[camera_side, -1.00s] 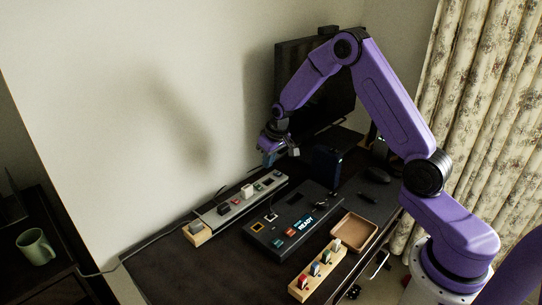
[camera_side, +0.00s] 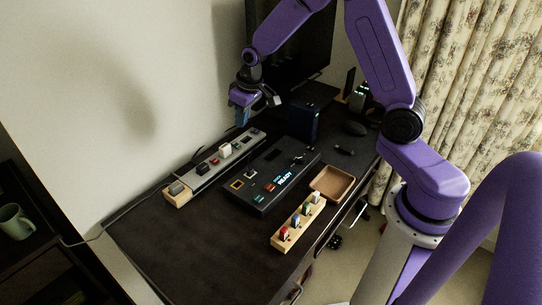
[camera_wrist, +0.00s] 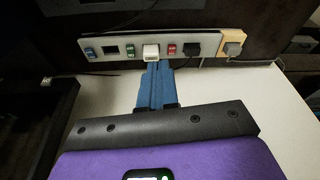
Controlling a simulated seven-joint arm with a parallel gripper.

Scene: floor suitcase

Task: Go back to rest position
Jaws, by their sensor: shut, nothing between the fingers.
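My gripper (camera_side: 242,116) is raised above the back of the desk, over the power strip, with its blue fingers pointing down. In the wrist view the blue fingers (camera_wrist: 155,88) lie side by side, closed, with nothing held. The light grey power strip (camera_side: 212,163) lies along the wall side of the desk, with several plugs and switches in it. In the wrist view the strip (camera_wrist: 119,50) lies beyond the fingertips. I cannot tell the exact height of the gripper above it.
A black console (camera_side: 262,199) with a READY display sits mid-desk. A wooden block (camera_side: 291,234) with coloured keys and a brown tray (camera_side: 332,184) stand near the front edge. A monitor (camera_side: 300,50) stands behind. A green mug (camera_side: 15,221) is at far left. The desk's front left is clear.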

